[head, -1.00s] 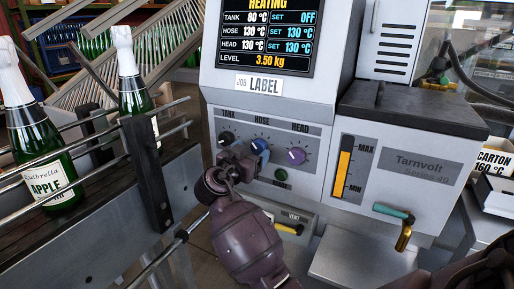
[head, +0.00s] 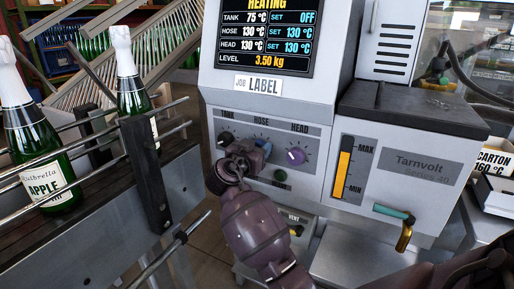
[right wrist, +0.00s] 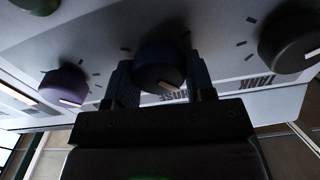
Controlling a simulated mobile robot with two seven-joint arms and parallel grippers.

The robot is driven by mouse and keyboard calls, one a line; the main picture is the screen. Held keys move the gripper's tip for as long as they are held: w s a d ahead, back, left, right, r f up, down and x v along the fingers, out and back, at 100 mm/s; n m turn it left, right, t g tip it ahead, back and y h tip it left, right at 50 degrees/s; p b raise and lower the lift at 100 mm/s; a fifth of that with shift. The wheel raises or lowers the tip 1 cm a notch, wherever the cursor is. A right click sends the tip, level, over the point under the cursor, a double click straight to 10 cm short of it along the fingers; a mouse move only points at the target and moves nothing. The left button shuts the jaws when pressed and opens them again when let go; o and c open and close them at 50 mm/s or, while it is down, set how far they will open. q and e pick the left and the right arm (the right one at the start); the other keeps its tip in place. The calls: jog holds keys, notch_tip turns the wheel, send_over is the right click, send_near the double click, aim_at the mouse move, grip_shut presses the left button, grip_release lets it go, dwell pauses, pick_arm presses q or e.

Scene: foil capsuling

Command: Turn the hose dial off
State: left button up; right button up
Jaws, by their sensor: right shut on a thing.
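The blue hose dial (right wrist: 158,65) sits between the two fingers of my right gripper (right wrist: 160,84) in the right wrist view, its white pointer towards the HOSE lettering. The gripper is shut on it. In the head view my right gripper (head: 247,151) covers most of the hose dial (head: 264,146). The black tank dial (head: 226,138) is to its left and the purple head dial (head: 296,156) to its right. The screen (head: 266,36) reads hose 130 °C, set 130 °C, and tank set OFF. My left gripper is not in view.
The purple dial (right wrist: 64,86) and black dial (right wrist: 290,40) flank the fingers closely in the right wrist view. A green button (head: 280,175) is below the dials. Bottles (head: 42,160) stand on a railed conveyor at left. A teal-handled tap (head: 394,212) projects at right.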

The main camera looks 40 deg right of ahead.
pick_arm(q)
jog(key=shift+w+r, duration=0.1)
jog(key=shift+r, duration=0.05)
pick_arm(e)
jog(key=shift+r+n+p, duration=0.15)
jog(key=shift+n+p, duration=0.25)
jog(key=shift+n, duration=0.3)
jog(key=n+p, duration=0.1)
jog(key=n, duration=0.2)
jog(key=shift+w+r, duration=0.1)
jog(key=n+p, duration=0.2)
jog(key=n, duration=0.2)
jog(key=shift+n, duration=0.4)
jog(key=shift+w+a+n+p, duration=0.1)
jog(key=shift+n+p, duration=0.55)
jog(key=shift+n, duration=0.25)
jog(key=shift+n+p, duration=0.4)
jog(key=shift+n, duration=0.5)
jog(key=shift+f+n+p, duration=0.25)
jog(key=shift+n+p, duration=0.05)
jog(key=shift+n, duration=0.4)
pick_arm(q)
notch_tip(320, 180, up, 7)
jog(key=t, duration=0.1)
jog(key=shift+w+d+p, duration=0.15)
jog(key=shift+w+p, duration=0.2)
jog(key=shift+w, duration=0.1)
pick_arm(e)
jog(key=shift+f+n, duration=0.15)
jog(key=shift+n, duration=0.65)
